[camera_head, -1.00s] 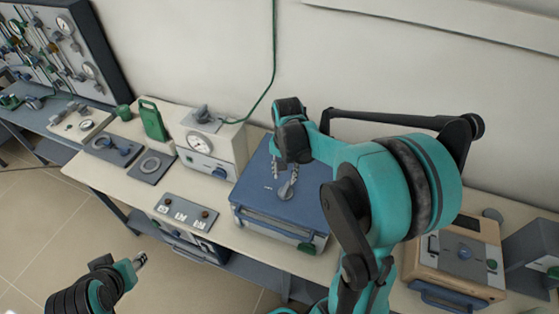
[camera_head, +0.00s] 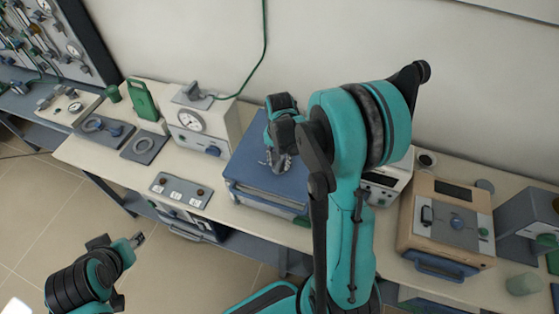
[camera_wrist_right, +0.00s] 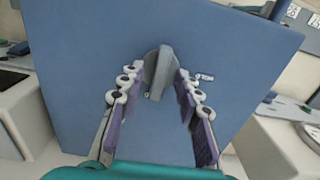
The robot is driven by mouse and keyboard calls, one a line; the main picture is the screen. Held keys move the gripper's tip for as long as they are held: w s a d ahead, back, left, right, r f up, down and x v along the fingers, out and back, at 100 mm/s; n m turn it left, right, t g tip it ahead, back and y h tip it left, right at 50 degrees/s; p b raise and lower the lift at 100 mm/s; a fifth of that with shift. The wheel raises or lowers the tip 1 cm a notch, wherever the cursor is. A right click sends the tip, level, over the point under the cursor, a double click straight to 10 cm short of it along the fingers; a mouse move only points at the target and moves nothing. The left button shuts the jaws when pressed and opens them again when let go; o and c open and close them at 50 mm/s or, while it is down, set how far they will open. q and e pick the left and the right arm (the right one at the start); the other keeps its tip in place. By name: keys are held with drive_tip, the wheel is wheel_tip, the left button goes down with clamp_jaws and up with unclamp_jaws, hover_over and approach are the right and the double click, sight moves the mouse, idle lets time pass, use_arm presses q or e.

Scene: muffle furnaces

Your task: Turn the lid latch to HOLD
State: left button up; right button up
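The blue box (camera_head: 250,165) stands on the bench, its flat lid on top. In the right wrist view the grey lid latch (camera_wrist_right: 158,72) stands up from the blue lid (camera_wrist_right: 90,60). A small white marking (camera_wrist_right: 205,77) lies to its right, too small to read. My right gripper (camera_wrist_right: 161,75) is open, with one finger on each side of the latch; I cannot tell whether they touch it. In the head view the right gripper (camera_head: 277,160) is low over the lid and largely hides the latch. My left gripper (camera_head: 137,240) is away from the box at lower left.
A white gauge unit (camera_head: 205,130) stands left of the blue box, with a switch panel (camera_head: 180,190) in front of it. A wooden-cased unit (camera_head: 445,225) and a grey box (camera_head: 525,225) stand to the right. A green cable (camera_head: 263,60) hangs along the wall.

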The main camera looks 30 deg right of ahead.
clamp_jaws()
drive_tip(key=shift+n, duration=0.3)
drive_tip(key=n+b, duration=0.1)
drive_tip(key=n, duration=0.1)
drive_tip(key=shift+f+n, duration=0.1)
drive_tip(key=shift+n, duration=0.2)
drive_tip(key=n+b, duration=0.1)
drive_tip(key=n, duration=0.2)
drive_tip(key=shift+n, duration=0.3)
drive_tip(key=n+b, duration=0.1)
drive_tip(key=n, duration=0.4)
drive_tip(key=shift+n+b, duration=0.3)
drive_tip(key=shift+b, duration=0.1)
drive_tip(key=n+b, duration=0.1)
drive_tip(key=n, duration=0.4)
drive_tip(key=shift+n, duration=0.3)
